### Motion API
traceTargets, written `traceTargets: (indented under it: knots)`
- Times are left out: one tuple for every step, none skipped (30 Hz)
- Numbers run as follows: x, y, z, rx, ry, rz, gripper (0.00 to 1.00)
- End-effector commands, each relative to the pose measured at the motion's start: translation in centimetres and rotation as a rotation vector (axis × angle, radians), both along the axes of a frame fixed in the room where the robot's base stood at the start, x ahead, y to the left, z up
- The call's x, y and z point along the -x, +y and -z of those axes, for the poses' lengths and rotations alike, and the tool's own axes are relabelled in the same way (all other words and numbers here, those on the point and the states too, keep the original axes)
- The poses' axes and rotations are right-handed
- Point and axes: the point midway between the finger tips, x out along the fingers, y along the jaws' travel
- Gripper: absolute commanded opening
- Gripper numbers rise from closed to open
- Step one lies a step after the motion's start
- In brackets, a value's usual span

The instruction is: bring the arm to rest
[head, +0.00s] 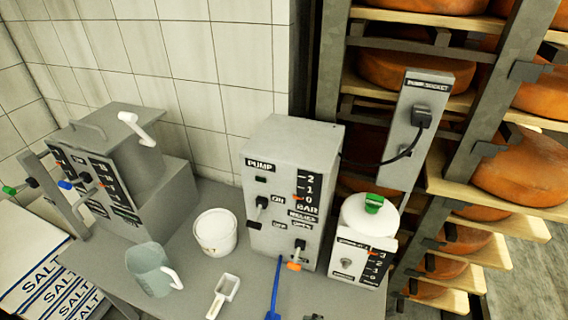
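My arm and my gripper do not show in the head view, so I cannot see the gripper's state or whether it holds anything. On the grey table (205,275) stands a grey pump box (285,165) with a plug-like lever, a scale and marked switches. To its right is a white canister (368,222) with a green knob on its lid. To its left are a white tub (215,232), a pale translucent jug (150,268) and a white scoop (223,296).
A larger grey machine (120,165) with levers stands at the back left. A post with a pump socket (418,120) stands at right, before shelves of orange cheese wheels (520,165). Salt sacks (45,285) lie at lower left. A blue tool (275,288) stands at the front.

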Motion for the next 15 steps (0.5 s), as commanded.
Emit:
traceTargets:
  knots:
    - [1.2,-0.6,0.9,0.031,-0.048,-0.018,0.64]
    - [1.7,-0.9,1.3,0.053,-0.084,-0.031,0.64]
    - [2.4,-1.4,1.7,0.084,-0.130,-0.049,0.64]
    - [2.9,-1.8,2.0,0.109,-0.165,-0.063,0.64]
    - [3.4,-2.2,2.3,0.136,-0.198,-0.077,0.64]
    - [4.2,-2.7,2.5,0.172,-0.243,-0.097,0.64]
    - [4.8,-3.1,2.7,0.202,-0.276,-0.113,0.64]
    - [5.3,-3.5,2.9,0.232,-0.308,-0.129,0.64]
    - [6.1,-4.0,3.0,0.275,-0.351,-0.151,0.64]
    - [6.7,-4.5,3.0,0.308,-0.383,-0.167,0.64]
    - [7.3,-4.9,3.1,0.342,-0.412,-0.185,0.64]
    - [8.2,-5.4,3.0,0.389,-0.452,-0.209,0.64]
    - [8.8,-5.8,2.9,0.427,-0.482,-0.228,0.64]
    - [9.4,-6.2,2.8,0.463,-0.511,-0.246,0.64]
    - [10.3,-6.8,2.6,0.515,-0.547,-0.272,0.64]
